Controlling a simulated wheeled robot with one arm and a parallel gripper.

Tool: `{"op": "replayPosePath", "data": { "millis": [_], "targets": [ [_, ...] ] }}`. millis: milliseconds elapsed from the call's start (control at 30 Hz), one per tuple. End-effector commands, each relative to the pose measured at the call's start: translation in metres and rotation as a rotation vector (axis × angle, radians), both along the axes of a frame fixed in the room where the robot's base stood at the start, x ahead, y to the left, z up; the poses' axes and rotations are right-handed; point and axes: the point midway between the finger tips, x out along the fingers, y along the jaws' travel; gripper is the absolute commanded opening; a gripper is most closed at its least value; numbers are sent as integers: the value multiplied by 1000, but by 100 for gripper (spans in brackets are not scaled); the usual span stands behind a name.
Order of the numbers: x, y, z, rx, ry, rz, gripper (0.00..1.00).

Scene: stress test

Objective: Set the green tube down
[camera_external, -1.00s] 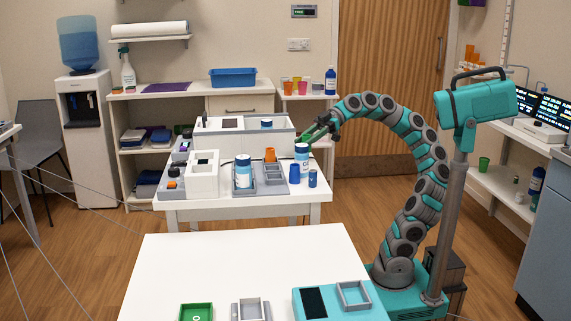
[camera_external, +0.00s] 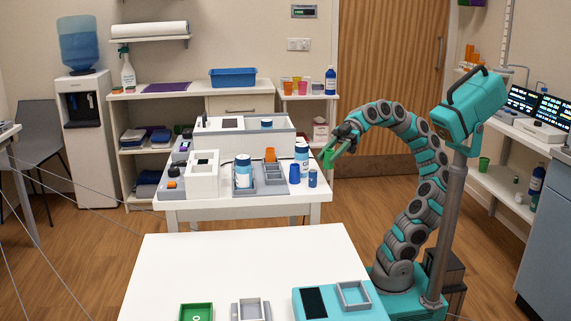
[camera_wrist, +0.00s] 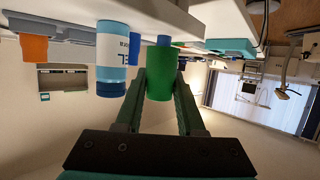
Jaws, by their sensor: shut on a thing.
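The green tube (camera_external: 328,159) is held at the end of my gripper (camera_external: 341,147), just off the right end of the far white table (camera_external: 262,208). In the wrist view the tube (camera_wrist: 160,75) stands between the two green fingers of my gripper (camera_wrist: 160,88), one on each side. It looks raised clear of any surface. A blue-and-white labelled bottle (camera_wrist: 112,62) shows just left of the tube there, apart from it.
The far table holds a bottle (camera_external: 243,174), a blue cup (camera_external: 294,174), a small blue tube (camera_external: 312,179) and an orange cup (camera_external: 270,155). The near table (camera_external: 250,262) is bare in its middle; a green tray (camera_external: 196,312) and grey tray (camera_external: 250,310) lie at its front.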

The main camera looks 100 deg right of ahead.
Motion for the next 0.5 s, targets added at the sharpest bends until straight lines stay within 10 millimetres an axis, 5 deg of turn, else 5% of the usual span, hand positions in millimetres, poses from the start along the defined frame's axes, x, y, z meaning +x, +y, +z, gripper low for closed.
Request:
{"op": "replayPosePath", "data": {
  "millis": [100, 233, 500],
  "targets": [
    [-21, 49, -14, -3, 0, 74, 0],
    [-43, 90, -29, 0, 5, 135, 0],
    [-78, 135, -53, 12, 14, 206, 0]
  ]
}}
